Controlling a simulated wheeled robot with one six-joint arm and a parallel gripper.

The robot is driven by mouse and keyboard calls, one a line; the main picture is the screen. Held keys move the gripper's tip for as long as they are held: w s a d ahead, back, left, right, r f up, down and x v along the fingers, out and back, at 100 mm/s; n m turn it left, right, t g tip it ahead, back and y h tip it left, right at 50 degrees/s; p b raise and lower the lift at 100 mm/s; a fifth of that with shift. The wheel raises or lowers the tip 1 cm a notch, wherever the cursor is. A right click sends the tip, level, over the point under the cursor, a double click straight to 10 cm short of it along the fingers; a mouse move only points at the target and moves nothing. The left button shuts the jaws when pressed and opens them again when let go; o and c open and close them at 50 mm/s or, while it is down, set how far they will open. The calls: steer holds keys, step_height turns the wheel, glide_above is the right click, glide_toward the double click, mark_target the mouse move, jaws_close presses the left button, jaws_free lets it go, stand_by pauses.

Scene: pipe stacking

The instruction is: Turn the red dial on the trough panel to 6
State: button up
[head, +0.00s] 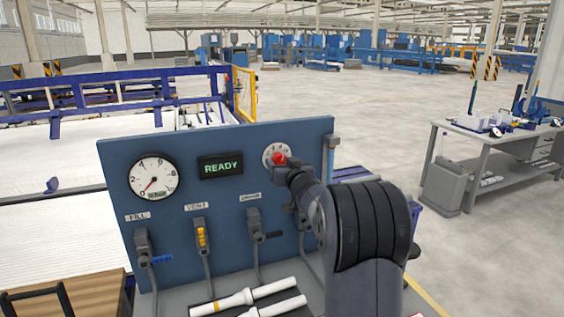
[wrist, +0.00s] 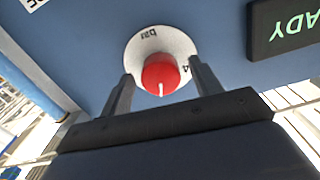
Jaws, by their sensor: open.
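The red dial (head: 279,158) sits on a round white scale plate (head: 270,151) at the upper right of the blue trough panel (head: 180,175). In the wrist view the red dial (wrist: 160,72) has a white pointer mark at its lower edge. The white scale (wrist: 150,42) shows "bar" upside down and a "4" at the right; its other marks are hidden or too small. My gripper (wrist: 163,82) is open, with one finger on each side of the dial. In the head view my arm hides part of the dial and plate.
The panel also carries a READY display (head: 221,166), a round gauge (head: 153,177), and FILL (head: 143,245), VENT (head: 201,238) and DRAIN (head: 258,225) levers. White pipes (head: 243,297) lie in front. A grey workbench (head: 490,140) stands off to the right.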

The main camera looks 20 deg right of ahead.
steer(key=shift+w, duration=0.2)
steer(key=shift+c, duration=0.6)
steer(key=c, duration=0.8)
steer(key=shift+c, duration=0.2)
steer(key=shift+d+n+b, duration=0.1)
steer(key=shift+n+b, duration=1.35)
steer(key=shift+n, duration=2.35)
